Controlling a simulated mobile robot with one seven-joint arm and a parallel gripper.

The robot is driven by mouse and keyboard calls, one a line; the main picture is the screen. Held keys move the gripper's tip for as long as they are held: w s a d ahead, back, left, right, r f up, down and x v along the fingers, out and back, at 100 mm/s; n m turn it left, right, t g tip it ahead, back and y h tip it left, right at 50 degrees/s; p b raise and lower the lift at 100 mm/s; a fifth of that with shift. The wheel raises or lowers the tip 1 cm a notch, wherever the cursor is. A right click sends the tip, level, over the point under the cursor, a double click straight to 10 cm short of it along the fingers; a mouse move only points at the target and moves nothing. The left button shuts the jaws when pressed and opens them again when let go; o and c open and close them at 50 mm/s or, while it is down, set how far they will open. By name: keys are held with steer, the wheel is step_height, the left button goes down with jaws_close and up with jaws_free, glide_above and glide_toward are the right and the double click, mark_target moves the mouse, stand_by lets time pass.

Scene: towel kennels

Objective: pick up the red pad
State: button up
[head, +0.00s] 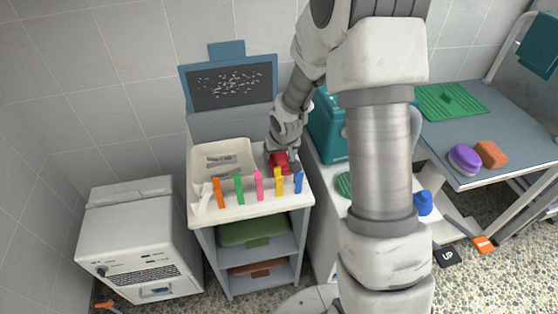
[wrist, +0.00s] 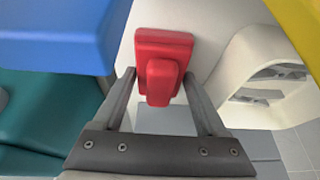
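The red pad (head: 278,161) lies on the white top of the small cart, right of the cream tray. In the wrist view it is a flat red plate with a raised block-like handle (wrist: 163,82). My gripper (wrist: 160,78) is open, with one finger on each side of the handle. Small gaps show between the fingers and the handle. In the head view my gripper (head: 284,158) is over the pad and partly hides it.
Several coloured clips (head: 258,185) stand along the cart's front edge, close to my gripper. A cream tray (head: 248,158) is at left. A teal case (head: 325,125) stands at right.

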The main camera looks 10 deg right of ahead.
steer(key=c, duration=0.8)
steer(key=shift+r, duration=0.1)
step_height(320, 180, up, 10)
steer(key=p, duration=0.3)
